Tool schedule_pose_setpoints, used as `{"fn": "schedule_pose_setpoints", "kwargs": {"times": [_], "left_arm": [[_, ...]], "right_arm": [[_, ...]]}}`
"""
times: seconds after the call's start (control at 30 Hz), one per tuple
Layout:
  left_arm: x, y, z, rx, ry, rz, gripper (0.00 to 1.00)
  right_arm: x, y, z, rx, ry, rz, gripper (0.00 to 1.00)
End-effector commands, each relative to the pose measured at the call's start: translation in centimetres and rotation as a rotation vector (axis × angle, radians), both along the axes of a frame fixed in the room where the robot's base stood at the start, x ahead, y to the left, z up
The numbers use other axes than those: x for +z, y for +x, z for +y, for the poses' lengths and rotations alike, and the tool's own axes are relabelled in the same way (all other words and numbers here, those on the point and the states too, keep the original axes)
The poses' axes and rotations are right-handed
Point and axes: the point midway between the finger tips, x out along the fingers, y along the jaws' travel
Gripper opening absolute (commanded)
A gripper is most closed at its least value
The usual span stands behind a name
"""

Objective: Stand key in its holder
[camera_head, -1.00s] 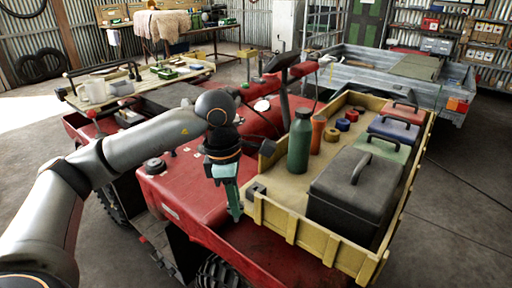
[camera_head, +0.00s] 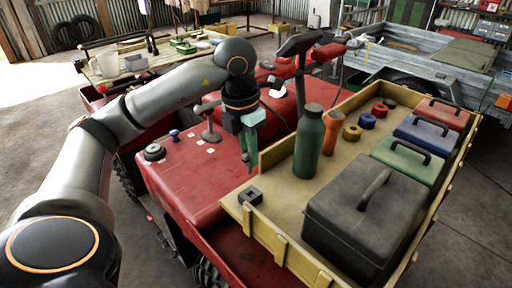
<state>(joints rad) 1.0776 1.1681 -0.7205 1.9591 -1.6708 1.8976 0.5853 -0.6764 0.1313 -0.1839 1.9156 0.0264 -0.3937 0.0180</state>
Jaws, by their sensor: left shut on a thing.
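My left gripper (camera_head: 243,128) points down and is shut on a slim green-teal key (camera_head: 250,153). The key hangs roughly upright, its lower end in front of the red bodywork near the tray's left edge. Its upper part is partly hidden by the fingers. A small dark grey block with a square opening (camera_head: 250,196), which looks like the holder, sits in the near left corner of the yellow tray (camera_head: 285,243). In the picture the key's lower end is just above this block and apart from it. My right gripper is not in view.
The tray also holds a green bottle (camera_head: 309,143), an orange bottle (camera_head: 332,133), a large black toolbox (camera_head: 362,208), smaller coloured cases (camera_head: 405,160) and several rings (camera_head: 352,132). The red quad body (camera_head: 185,178) carries a black cap (camera_head: 154,152) and a grey post (camera_head: 210,125).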

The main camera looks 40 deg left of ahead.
Motion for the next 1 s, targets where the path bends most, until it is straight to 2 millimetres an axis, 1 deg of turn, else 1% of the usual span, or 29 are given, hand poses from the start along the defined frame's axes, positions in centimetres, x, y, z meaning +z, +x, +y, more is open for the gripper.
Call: {"fn": "schedule_pose_setpoints", "kwargs": {"times": [0.1, 0.4, 0.5, 0.57, 0.77, 1.0], "left_arm": [[-0.9, 0.0, 0.0, -0.001, 0.000, 0.001, 0.00], [-3.7, 0.0, 0.0, -0.002, 0.000, 0.001, 0.00], [-4.6, 0.0, 0.0, -0.002, 0.000, 0.001, 0.00], [-5.1, 0.0, 0.0, -0.002, 0.000, 0.001, 0.00], [-5.6, -0.1, 0.0, -0.002, 0.000, 0.001, 0.00], [-5.6, 0.0, 0.0, -0.002, 0.000, 0.001, 0.00]], "right_arm": [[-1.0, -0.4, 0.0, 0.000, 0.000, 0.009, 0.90], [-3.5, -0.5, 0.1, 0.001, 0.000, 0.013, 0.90], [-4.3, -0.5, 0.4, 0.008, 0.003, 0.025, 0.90], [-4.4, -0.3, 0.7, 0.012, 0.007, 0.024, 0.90], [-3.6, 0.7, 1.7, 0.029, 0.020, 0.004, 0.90], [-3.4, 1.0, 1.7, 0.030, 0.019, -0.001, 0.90]]}}
